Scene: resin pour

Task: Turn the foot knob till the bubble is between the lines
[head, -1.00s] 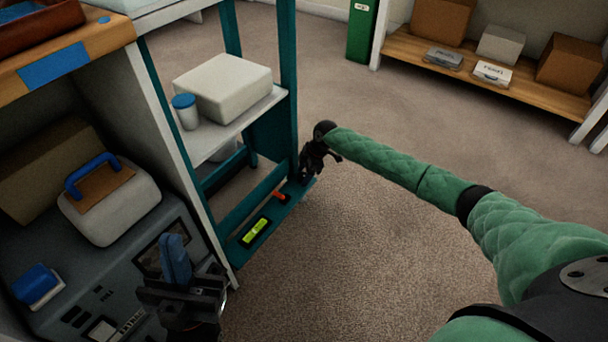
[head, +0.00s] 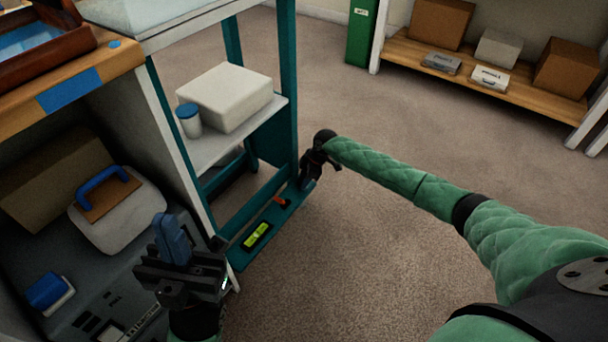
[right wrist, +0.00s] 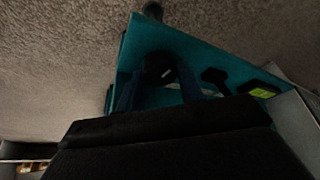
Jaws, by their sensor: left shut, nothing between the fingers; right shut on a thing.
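The teal rack (head: 288,100) has a low plate (head: 238,262) near the floor. On it lies a black level with a yellow-green vial (head: 257,234), also in the right wrist view (right wrist: 262,92); the bubble is too small to read. My right gripper (head: 308,176) is at the plate's far corner. In the right wrist view, its blue fingers (right wrist: 158,88) are shut on a dark round knob (right wrist: 157,65), mostly hidden in the head view. My left gripper (head: 172,238) is shut and empty, in front of the grey cabinet, left of the level.
A small orange-red part (head: 282,201) sits on the plate between level and right gripper. A white box (head: 225,97) and a blue-lidded jar (head: 188,120) stand on the rack's shelf. The carpet (head: 370,270) right of the rack is clear apart from my right arm.

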